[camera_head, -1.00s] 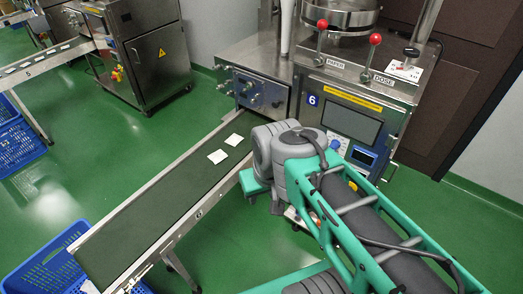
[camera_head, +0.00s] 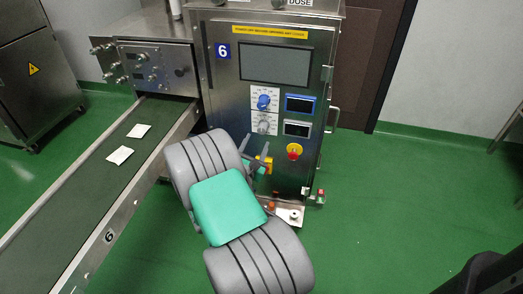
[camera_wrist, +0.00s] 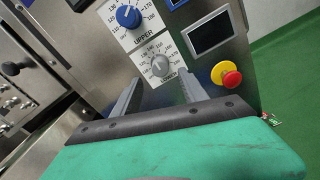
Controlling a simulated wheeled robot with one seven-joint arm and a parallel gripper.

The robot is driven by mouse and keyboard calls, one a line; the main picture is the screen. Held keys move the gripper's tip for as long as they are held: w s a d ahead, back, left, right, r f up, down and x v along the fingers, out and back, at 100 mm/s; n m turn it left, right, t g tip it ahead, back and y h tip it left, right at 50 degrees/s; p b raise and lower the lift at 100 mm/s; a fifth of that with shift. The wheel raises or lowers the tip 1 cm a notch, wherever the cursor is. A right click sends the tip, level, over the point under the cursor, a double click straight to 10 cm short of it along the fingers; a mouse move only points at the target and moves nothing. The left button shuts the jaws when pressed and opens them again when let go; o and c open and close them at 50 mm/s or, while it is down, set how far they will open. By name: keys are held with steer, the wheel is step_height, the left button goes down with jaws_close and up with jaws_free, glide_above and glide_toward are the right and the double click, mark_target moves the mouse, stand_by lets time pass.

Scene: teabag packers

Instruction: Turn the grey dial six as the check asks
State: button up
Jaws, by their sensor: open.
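The grey dial (camera_wrist: 160,66) is a small round knob on a white scale plate marked LOWER, on the front of machine six. It also shows in the head view (camera_head: 263,127), just below the blue dial (camera_head: 264,102). In the wrist view the blue dial (camera_wrist: 128,17) sits above it, marked UPPER. My gripper (camera_wrist: 160,88) is open and empty, its two fingers pointing at the panel on either side below the grey dial. In the head view my gripper (camera_head: 257,152) is just below the grey dial. It appears apart from the dial.
A red and yellow stop button (camera_wrist: 227,75) is right of the grey dial. Two small dark displays (camera_head: 299,104) and a larger screen (camera_head: 275,64) are on the same panel. The conveyor (camera_head: 84,175) with two teabags runs at left. The floor at right is clear.

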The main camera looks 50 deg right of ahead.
mark_target(261, 131)
steer(key=shift+n, duration=0.5)
steer(key=x, duration=0.7)
steer(key=shift+w+d, duration=0.2)
steer(key=shift+d, duration=0.15)
steer(key=shift+c, duration=0.4)
jaws_close()
